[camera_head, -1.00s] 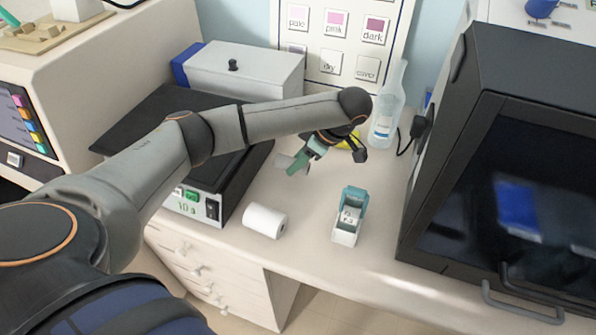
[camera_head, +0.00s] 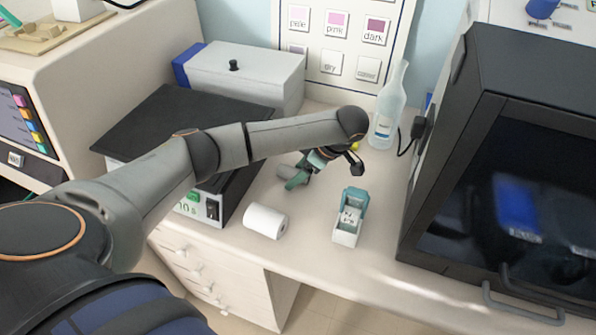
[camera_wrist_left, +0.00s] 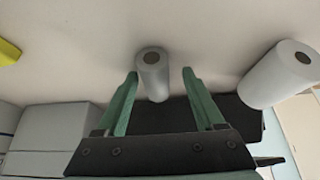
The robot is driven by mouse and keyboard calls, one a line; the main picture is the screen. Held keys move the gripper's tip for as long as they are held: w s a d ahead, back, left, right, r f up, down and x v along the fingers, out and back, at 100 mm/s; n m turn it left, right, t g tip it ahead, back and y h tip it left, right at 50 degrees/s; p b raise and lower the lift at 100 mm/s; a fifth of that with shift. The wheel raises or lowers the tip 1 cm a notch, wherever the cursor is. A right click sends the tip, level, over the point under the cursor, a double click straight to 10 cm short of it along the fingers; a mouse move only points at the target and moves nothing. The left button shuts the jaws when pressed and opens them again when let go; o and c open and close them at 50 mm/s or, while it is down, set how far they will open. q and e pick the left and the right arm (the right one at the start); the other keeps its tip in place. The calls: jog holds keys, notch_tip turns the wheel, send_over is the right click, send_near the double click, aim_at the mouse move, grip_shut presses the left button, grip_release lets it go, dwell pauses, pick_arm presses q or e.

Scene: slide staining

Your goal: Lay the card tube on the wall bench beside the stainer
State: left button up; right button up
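A small grey tube, likely the card tube (camera_wrist_left: 153,78), lies on the wall bench (camera_head: 300,228) beside the stainer, the black-topped unit (camera_head: 165,115) with a lit green display. In the head view the tube (camera_head: 287,171) is partly hidden behind my left gripper (camera_head: 297,182). In the left wrist view the two green fingers of my left gripper (camera_wrist_left: 158,85) are spread apart, with the tube between them and gaps on both sides. Its end with a dark hole shows. My right gripper is not in view.
A larger white roll (camera_head: 265,221) lies near the bench's front edge, and an open teal-and-white box (camera_head: 348,218) stands right of it. A clear bottle (camera_head: 387,110) stands at the back. A big black cabinet (camera_head: 490,70) bounds the right. A yellow object (camera_wrist_left: 8,52) lies nearby.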

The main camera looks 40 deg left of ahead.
pick_arm(q)
jog(key=v, duration=1.2)
dwell(0.4)
